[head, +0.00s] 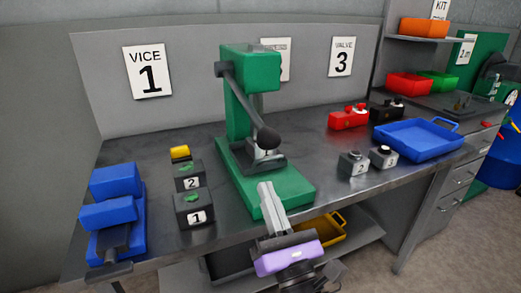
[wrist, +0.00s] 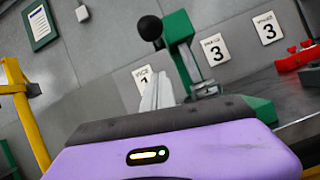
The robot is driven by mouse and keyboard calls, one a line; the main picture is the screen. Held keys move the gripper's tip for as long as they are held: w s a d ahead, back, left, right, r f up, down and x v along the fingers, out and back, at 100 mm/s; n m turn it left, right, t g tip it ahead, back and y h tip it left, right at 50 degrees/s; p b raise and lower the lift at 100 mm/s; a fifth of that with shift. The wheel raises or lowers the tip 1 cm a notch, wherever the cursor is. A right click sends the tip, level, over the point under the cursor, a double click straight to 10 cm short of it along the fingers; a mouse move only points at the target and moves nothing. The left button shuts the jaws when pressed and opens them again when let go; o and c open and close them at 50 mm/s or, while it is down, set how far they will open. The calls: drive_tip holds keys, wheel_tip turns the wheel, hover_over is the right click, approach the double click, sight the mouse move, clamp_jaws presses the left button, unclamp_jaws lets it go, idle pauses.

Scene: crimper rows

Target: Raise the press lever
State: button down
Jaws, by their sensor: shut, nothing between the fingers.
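The green press (head: 252,75) stands on the bench in the head view, on a green base plate (head: 295,188). Its grey press lever (head: 241,98) slants down and forward from a pivot at the upper left of the press head. The lever ends in a black ball knob (head: 267,138). In the wrist view the knob (wrist: 149,28) shows above my fingertips, beside the green press (wrist: 178,28). My gripper (head: 265,187), with a purple body, is shut and empty. It is in front of the press and lower than the knob in the head view, apart from it.
Two black button boxes (head: 193,207) and a blue vice (head: 116,210) are left of the press. Two grey button boxes (head: 353,164), a red box (head: 348,118) and a blue tray (head: 418,140) are to its right. A yellow bin (head: 325,232) sits on the shelf below.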

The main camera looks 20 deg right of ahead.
drive_tip(key=w+d+r+p, duration=0.1)
drive_tip(key=w+r+p, duration=0.6)
drive_tip(key=w+r, duration=0.1)
drive_tip(key=shift+d+r+p, duration=0.15)
drive_tip(key=shift+p, duration=0.25)
drive_tip(key=shift+r, duration=0.1)
